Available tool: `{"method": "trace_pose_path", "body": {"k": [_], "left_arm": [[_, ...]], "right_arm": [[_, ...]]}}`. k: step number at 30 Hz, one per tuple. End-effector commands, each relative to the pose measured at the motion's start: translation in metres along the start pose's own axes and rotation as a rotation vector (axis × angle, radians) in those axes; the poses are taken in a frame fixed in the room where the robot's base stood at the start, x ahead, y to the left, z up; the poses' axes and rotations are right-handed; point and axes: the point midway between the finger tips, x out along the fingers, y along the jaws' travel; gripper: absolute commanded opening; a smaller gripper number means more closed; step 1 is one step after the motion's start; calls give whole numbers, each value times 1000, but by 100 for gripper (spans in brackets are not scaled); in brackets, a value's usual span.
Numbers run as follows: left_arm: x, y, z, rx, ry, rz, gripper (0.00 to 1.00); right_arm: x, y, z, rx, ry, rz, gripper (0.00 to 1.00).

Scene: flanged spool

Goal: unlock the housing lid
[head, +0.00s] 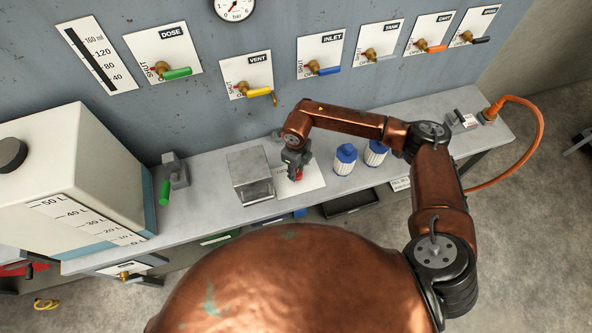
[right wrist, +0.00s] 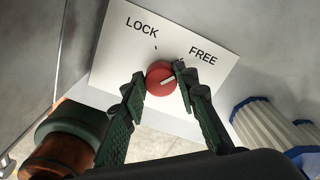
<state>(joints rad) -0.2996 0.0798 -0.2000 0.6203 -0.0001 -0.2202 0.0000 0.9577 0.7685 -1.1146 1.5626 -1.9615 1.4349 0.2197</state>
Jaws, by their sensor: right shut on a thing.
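The metal housing (head: 250,177) is a grey box on the bench, with its lid down. To its right lies a white plate (head: 314,180), marked LOCK and FREE in the right wrist view (right wrist: 122,68). A round red knob (right wrist: 158,73) sits on this plate. Its white pointer line slants right and slightly up, toward the FREE side. My right gripper (head: 297,174) is shut on the knob, with one green finger on each side in the right wrist view (right wrist: 160,88). My left gripper is out of view.
Two white filters with blue caps (head: 345,153) (head: 376,148) stand right of the plate. A large white tank (head: 65,170) and a green-handled fitting (head: 165,190) are at the left. Valve levers line the wall behind, including yellow VENT (head: 258,92) and blue INLET (head: 326,71).

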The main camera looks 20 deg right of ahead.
Motion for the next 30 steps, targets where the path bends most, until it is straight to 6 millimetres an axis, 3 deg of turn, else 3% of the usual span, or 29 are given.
{"method": "trace_pose_path", "body": {"k": [9,19,23,30], "left_arm": [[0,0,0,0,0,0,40],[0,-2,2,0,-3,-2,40],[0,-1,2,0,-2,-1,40],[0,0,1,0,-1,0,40]], "right_arm": [[0,0,0,0,-1,0,45],[-5,-1,1,0,-2,-1,45],[-23,-2,1,-1,-3,-3,45],[-73,-1,1,0,-4,-3,45]]}}
